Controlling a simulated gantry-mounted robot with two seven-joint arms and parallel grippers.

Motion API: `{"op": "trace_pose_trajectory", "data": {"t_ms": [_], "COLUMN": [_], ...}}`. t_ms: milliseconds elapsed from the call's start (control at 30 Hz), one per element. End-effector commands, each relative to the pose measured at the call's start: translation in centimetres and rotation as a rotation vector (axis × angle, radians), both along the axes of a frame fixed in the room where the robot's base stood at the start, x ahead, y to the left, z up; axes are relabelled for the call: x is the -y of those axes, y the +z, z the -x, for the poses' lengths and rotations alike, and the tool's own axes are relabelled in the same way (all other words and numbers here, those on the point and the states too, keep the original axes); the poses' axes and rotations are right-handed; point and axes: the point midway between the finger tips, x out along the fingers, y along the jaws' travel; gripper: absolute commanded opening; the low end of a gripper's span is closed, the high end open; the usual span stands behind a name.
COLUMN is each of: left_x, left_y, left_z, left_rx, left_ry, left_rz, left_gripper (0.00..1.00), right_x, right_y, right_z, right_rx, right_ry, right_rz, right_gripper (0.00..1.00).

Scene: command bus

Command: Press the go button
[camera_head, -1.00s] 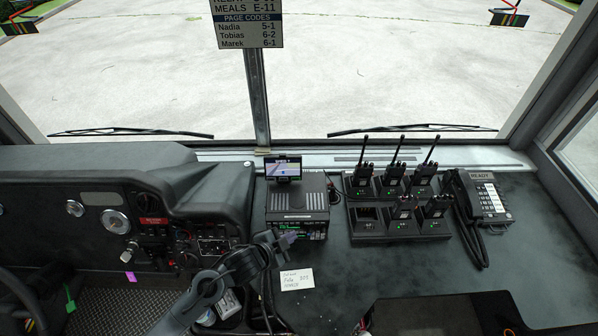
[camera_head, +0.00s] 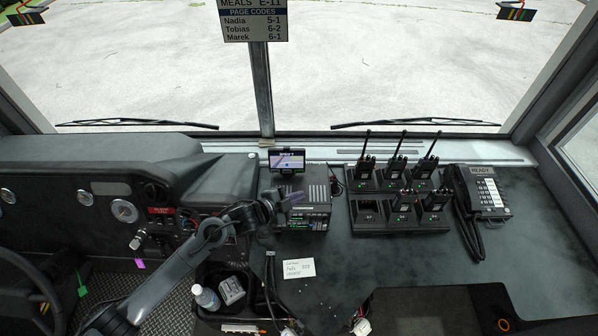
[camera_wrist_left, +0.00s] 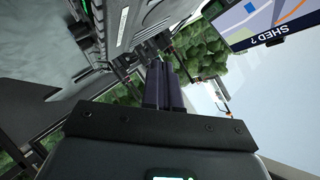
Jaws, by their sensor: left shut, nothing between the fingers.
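I cannot make out a button labelled go in either view. A small screen unit (camera_head: 287,161) with a lit map stands on top of a dark radio unit (camera_head: 309,203) at the middle of the dash. In the left wrist view the screen (camera_wrist_left: 258,22) shows turned over, with "SHED ?" on it, beside the radio unit's case (camera_wrist_left: 140,22). My left gripper (camera_head: 278,199) is shut and empty, at the left side of the radio unit's front, below the screen. Its dark fingers (camera_wrist_left: 160,72) are together in the left wrist view. My right gripper is not in view.
A charger rack (camera_head: 400,229) with several handheld radios stands right of the radio unit. A desk phone (camera_head: 484,192) stands farther right. A note (camera_head: 298,268) lies in front. A bin with a bottle (camera_head: 205,297) and loose cables are below my left arm.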

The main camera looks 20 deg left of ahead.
Motion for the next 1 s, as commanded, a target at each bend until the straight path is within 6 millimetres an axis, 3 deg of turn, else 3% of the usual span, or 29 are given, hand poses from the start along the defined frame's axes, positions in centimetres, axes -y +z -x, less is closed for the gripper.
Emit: {"op": "trace_pose_trajectory", "data": {"t_ms": [600,1000], "left_x": [-2.1,-2.9], "left_y": [-1.8,-2.1], "left_z": [-5.7,-7.8], "left_rx": [0.002,0.000], "left_ry": [0.001,0.000], "left_rz": [0.002,0.001], "left_gripper": [0.00,0.00], "right_x": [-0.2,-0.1], "right_y": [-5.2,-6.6], "right_z": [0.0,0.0], "right_rx": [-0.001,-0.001], "right_ry": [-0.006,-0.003], "right_rz": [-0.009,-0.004], "right_gripper": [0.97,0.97]}}
